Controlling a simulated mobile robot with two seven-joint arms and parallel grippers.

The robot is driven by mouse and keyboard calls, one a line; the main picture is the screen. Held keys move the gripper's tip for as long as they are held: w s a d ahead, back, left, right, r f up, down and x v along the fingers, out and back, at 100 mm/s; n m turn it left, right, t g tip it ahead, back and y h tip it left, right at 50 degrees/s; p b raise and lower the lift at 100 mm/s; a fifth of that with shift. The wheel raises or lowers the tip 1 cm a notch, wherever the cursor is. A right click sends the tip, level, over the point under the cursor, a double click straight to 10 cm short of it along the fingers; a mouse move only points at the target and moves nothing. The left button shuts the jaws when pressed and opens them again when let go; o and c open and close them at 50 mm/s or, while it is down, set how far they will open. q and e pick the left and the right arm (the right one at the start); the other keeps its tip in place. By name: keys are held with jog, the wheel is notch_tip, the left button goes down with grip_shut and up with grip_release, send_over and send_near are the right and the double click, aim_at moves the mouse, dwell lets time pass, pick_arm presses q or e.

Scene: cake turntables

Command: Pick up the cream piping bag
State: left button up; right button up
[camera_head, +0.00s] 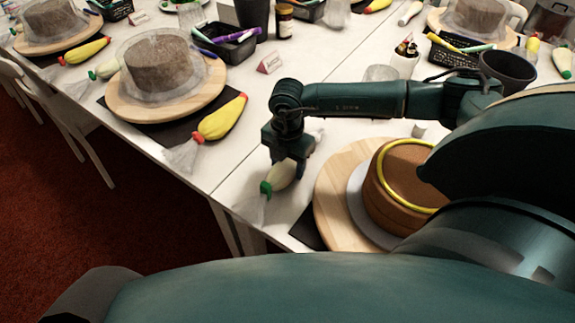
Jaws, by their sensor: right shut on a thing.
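The cream piping bag (282,177) has a green tie and a clear, loose end. It is at the front edge of the white table, left of the near turntable. My right gripper (287,168) points down over it and is shut on its body. The fingers hide part of the bag. I cannot tell whether the bag still touches the table. My left gripper is not in view.
A brown cake with a yellow ring (382,206) stands on a wooden turntable (333,196) right of the bag. A yellow piping bag (222,119) lies to the left, by another turntable (130,104) with a wrapped cake. A name card (270,63) and a glass (380,74) stand behind.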

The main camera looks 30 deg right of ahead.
notch_tip(320, 180, up, 10)
jog(key=shift+r, duration=0.1)
jog(key=shift+o, duration=0.7)
jog(key=shift+c, duration=0.9)
